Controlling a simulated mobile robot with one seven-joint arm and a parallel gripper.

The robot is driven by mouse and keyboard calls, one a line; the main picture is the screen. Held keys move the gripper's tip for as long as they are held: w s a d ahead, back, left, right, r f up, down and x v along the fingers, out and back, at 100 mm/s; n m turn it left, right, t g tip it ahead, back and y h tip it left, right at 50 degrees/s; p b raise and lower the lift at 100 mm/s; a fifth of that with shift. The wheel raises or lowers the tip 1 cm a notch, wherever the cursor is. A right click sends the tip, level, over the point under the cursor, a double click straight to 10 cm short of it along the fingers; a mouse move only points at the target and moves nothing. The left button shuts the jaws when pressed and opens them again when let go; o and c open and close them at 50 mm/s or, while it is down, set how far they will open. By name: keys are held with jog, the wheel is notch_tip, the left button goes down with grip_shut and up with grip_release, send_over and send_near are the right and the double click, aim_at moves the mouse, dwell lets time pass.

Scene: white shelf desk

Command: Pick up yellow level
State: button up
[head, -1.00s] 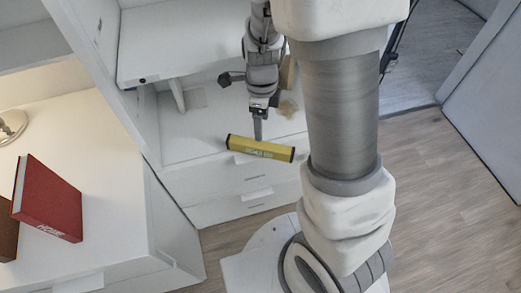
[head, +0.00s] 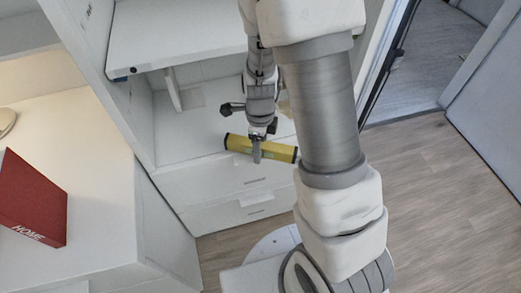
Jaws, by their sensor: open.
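The yellow level (head: 239,144), a long bar with black ends, lies at the front edge of the white shelf desk's surface, slanting slightly down to the right. My gripper (head: 257,157) comes down from above and crosses in front of the middle of the level, hiding part of it. Its fingertips show just below the level's lower edge. The gripper is open. I cannot tell whether a finger touches the level or whether the level sits between the fingers.
White drawers (head: 240,190) are below the level. An upper white shelf (head: 175,38) overhangs behind my arm. Open wooden floor (head: 440,200) is at right.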

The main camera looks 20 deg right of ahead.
grip_shut()
jog(key=shift+r, duration=0.1)
dwell(0.4)
jog(key=shift+r+p, duration=0.35)
jog(key=shift+r, duration=0.15)
notch_tip(320, 180, up, 4)
jog(key=shift+d+f+p, duration=0.1)
jog(key=shift+p, duration=1)
jog(key=s+d+r+p, duration=0.2)
jog(key=s+d+r, duration=0.2)
jog(key=d, duration=0.6)
notch_tip(320, 180, up, 2)
jog(key=shift+s+d+r+p, duration=0.1)
jog(key=shift+s+d+p, duration=0.1)
jog(key=shift+d+p, duration=0.15)
